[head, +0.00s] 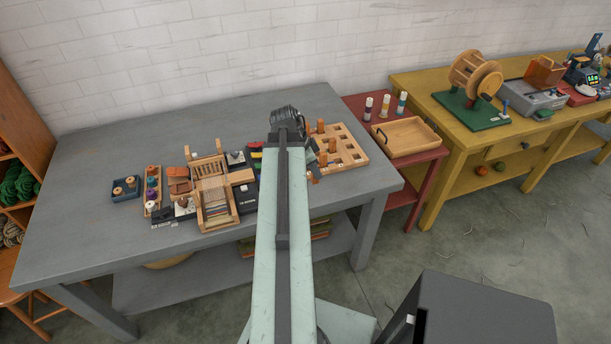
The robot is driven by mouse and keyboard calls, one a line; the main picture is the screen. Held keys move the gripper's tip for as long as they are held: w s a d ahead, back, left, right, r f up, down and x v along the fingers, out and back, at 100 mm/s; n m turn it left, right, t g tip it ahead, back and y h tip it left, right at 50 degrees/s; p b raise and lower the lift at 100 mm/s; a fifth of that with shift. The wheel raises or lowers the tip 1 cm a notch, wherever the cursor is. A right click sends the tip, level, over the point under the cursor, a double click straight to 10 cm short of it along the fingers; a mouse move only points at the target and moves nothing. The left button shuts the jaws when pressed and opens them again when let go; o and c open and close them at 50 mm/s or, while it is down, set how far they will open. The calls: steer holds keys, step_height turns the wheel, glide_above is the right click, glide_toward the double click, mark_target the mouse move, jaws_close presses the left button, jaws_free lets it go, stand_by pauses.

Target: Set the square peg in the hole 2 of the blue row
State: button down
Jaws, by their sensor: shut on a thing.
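My gripper (286,114) is a dark shape at the far end of my arm, over the back of the grey table. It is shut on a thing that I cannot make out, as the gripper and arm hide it. To its right lies a light wooden board (351,155) with square holes. Several brown pegs (332,146) stand upright in it, and my arm covers its left edge. I cannot tell which peg is the square one, or pick out a blue row or hole 2.
A small wooden loom (217,203) stands left of my arm on the grey table (90,240), near a blue tray (126,188) and a spool rack (152,191). At right, a red table holds a wooden tray (405,137) and several spools. The table's front left is clear.

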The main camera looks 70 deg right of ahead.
steer(key=s+a+f+b, duration=0.2)
steer(key=s+f, duration=0.1)
steer(key=s, duration=0.1)
steer(key=w+d, duration=0.3)
steer(key=d, duration=0.1)
steer(key=w+d, duration=0.4)
steer(key=w+d+f, duration=0.1)
steer(key=w+d, duration=0.2)
steer(key=d, duration=0.1)
steer(key=shift+w+d+f+b, duration=0.1)
steer(key=shift+w+d+b, duration=0.15)
steer(key=shift+b, duration=0.05)
step_height(320, 180, down, 4)
steer(key=b, duration=0.4)
steer(key=shift+w, duration=0.1)
steer(key=shift+r, duration=0.2)
steer(key=shift+f, duration=0.15)
steer(key=c, duration=1.3)
jaws_free()
steer(key=shift+o, duration=0.2)
